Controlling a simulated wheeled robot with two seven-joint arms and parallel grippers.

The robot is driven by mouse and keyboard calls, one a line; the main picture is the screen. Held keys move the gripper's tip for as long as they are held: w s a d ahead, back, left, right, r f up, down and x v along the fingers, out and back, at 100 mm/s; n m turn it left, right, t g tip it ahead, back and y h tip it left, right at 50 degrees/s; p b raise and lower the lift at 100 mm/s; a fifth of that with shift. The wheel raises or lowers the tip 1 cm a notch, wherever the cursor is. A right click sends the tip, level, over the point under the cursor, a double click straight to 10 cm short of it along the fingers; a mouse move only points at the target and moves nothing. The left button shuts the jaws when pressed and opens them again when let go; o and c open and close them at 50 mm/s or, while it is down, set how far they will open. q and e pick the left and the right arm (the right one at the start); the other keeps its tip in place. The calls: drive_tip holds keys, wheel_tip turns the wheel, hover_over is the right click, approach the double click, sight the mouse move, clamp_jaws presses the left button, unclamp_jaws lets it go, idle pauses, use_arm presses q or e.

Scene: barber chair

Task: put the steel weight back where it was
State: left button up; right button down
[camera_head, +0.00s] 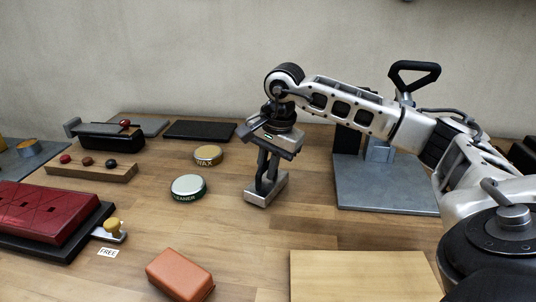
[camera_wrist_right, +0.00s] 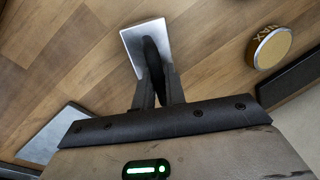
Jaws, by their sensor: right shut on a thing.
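The steel weight (camera_head: 258,197) is a small silver block in the middle of the wooden table in the head view. My right gripper (camera_head: 268,185) points down and is shut on it from above. In the right wrist view the weight (camera_wrist_right: 133,42) shows beyond the closed dark fingers (camera_wrist_right: 155,85). The fingers hide part of its face. I cannot tell whether the weight touches the table or hangs just above it. My left gripper is in neither view.
A wax tin (camera_head: 208,155) and a green-rimmed tin (camera_head: 188,188) stand left of the weight. A grey plate with an upright bracket (camera_head: 385,190) lies to the right. An orange block (camera_head: 180,275) and pale board (camera_head: 350,278) lie in front. A red padded piece (camera_head: 45,212) is at left.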

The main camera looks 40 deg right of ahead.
sight(276, 184)
drive_tip(key=shift+w+f, duration=0.1)
idle(0.3)
drive_tip(key=shift+f, duration=0.2)
drive_tip(key=c, duration=1.5)
unclamp_jaws()
drive_tip(key=shift+f, duration=0.1)
drive_tip(key=shift+o, duration=0.2)
wheel_tip(276, 184, up, 12)
drive_tip(key=s, duration=0.2)
drive_tip(key=shift+s+d+p, duration=0.25)
drive_tip(key=shift+d+p, duration=0.05)
drive_tip(key=shift+p, duration=0.15)
